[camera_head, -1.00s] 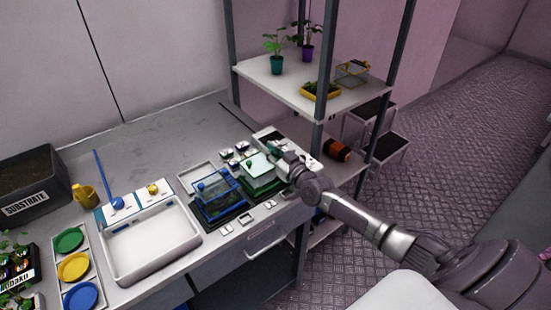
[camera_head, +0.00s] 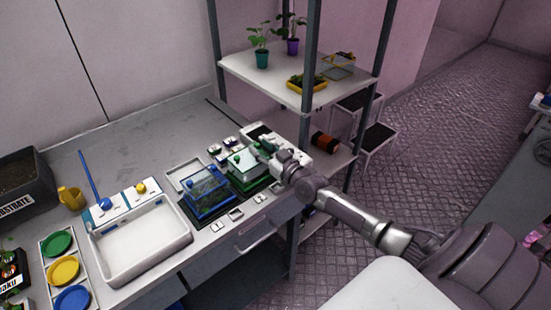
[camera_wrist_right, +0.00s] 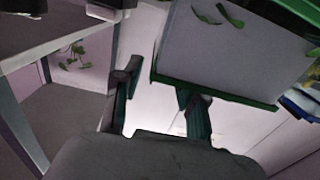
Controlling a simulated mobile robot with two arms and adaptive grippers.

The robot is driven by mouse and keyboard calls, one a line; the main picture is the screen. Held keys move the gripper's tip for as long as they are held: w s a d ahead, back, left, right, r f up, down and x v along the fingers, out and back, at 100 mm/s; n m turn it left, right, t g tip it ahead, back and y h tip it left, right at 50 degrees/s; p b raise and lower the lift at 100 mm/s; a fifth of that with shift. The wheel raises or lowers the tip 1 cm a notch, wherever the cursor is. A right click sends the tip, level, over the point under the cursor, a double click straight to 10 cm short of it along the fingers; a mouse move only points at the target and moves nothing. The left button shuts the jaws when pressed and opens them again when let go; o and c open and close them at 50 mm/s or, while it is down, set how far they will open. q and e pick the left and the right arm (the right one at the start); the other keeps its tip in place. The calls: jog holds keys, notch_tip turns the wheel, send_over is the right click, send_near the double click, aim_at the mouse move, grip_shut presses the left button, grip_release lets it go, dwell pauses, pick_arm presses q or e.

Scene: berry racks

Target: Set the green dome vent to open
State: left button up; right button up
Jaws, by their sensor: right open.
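The green dome (camera_head: 246,170) is a clear box with green edges on the bench, with a small green knob (camera_head: 236,158) on its top. My right gripper (camera_head: 266,149) is at the dome's back right, close to its upper edge; I cannot tell from the head view whether it touches. In the right wrist view the two fingers of my right gripper (camera_wrist_right: 157,88) are apart with nothing between them. The green-edged dome (camera_wrist_right: 215,50) fills the upper right there, and its vent cannot be made out. My left gripper does not show.
A blue-edged dome (camera_head: 207,190) stands left of the green one. Small square pieces lie around both. A white tray (camera_head: 140,240), colored dishes and a yellow cup (camera_head: 72,198) are farther left. A shelf rack post (camera_head: 307,70) rises behind my right gripper.

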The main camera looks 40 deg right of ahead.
jog(key=s, duration=0.9)
jog(key=shift+s+d, duration=0.3)
jog(key=shift+d, duration=0.1)
